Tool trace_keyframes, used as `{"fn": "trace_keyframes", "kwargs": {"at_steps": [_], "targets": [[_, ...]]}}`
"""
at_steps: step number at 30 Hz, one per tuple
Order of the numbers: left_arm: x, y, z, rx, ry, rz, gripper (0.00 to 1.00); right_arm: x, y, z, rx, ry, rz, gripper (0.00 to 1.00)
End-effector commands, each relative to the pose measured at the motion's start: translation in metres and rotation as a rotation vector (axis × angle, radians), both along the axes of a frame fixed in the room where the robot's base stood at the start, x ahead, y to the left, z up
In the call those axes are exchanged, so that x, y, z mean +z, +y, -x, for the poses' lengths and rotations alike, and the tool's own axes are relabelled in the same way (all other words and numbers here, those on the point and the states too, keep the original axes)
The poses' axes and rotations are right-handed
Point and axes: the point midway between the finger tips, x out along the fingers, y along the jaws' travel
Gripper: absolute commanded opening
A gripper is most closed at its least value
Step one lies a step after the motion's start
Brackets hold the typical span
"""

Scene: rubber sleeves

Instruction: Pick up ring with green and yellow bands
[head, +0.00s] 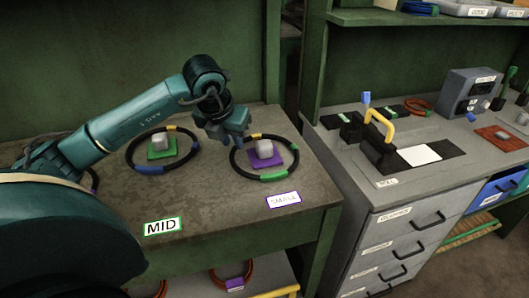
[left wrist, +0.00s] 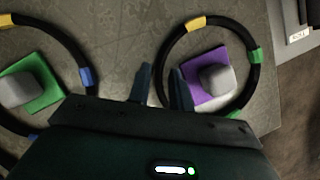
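The black ring with green and yellow bands (head: 235,169) lies flat on the bench, around a purple pad (head: 277,162) with a grey block (head: 264,149) on it. In the left wrist view this ring (left wrist: 240,88) is at right, with a yellow band at its upper left and green bands on its right side. My left gripper (head: 226,140) is over the ring's left side. In the left wrist view its two fingers (left wrist: 162,88) are apart, with the ring's left edge showing between them; their height above it is unclear. My right gripper is out of view.
Another black ring (head: 195,158), with yellow and blue bands, surrounds a green pad (head: 155,155) just left. MID (head: 162,227) and SMALL (head: 283,200) labels lie in front. A grey drawer cabinet (head: 385,220) stands at right. Reddish rings lie on the shelf below.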

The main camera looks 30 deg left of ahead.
Motion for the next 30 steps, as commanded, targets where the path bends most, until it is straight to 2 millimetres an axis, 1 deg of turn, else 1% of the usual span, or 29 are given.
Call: {"fn": "trace_keyframes", "kwargs": {"at_steps": [1, 4, 11, 19, 30], "targets": [[-0.0064, 0.0007, -0.0020, 0.000, 0.003, 0.001, 0.21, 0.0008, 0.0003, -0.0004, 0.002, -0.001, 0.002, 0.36], [-0.0132, 0.0015, -0.0046, -0.001, 0.001, -0.001, 0.21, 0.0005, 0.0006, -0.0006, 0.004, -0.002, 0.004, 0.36], [-0.0144, 0.0015, -0.0053, -0.001, -0.001, -0.001, 0.21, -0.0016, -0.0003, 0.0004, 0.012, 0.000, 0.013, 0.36], [-0.0140, 0.0016, -0.0052, -0.001, -0.001, -0.001, 0.00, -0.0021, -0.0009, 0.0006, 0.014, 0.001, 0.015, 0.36], [-0.0132, 0.0016, -0.0054, 0.000, -0.002, 0.000, 0.00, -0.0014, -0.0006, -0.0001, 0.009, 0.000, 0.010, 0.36]]}}
